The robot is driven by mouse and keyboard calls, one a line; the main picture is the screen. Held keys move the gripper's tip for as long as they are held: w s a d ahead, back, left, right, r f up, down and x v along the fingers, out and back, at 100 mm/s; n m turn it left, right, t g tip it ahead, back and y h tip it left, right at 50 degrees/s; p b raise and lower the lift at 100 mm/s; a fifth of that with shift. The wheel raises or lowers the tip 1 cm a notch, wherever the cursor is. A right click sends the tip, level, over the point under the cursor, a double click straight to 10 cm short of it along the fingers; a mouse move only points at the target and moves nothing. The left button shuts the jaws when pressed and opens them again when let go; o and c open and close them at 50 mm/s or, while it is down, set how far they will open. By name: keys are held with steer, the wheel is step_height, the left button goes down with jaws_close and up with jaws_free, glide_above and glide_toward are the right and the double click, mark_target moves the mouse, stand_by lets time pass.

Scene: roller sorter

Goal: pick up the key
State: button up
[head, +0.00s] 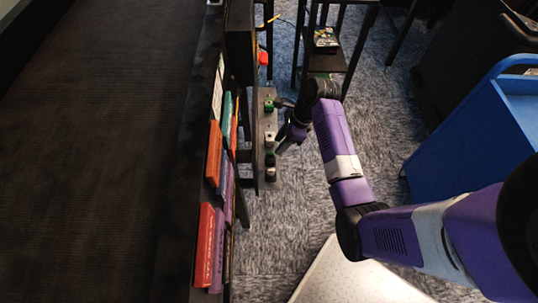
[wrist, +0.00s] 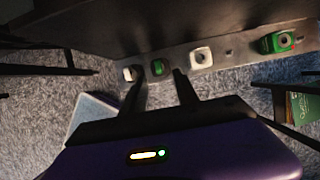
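No key shape can be made out; I cannot tell which small item, if any, is the key. A narrow grey ledge (wrist: 235,48) carries a small white item (wrist: 130,73), a small green item (wrist: 157,68), a white square piece (wrist: 201,57) and a larger green piece (wrist: 278,42). My gripper (wrist: 159,74) is open, its fingers apart on either side of the small green item in the wrist view. Contact cannot be told. In the head view my gripper (head: 279,151) is beside the ledge (head: 268,186), and the white square piece (head: 269,138) shows there.
Upright books (head: 206,245) line the dark shelf edge left of the ledge. A blue bin (head: 465,150) stands at the right. A dark stand (head: 325,62) is at the back. A pale panel (head: 350,275) lies low in front. Carpet (head: 305,215) is clear between.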

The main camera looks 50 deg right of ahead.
mark_target(270, 153)
steer(key=x, duration=0.7)
steer(key=shift+w+a+f, duration=0.1)
steer(key=shift+w+a, duration=0.15)
steer(key=shift+a, duration=0.05)
steer(key=shift+c, duration=0.5)
jaws_close()
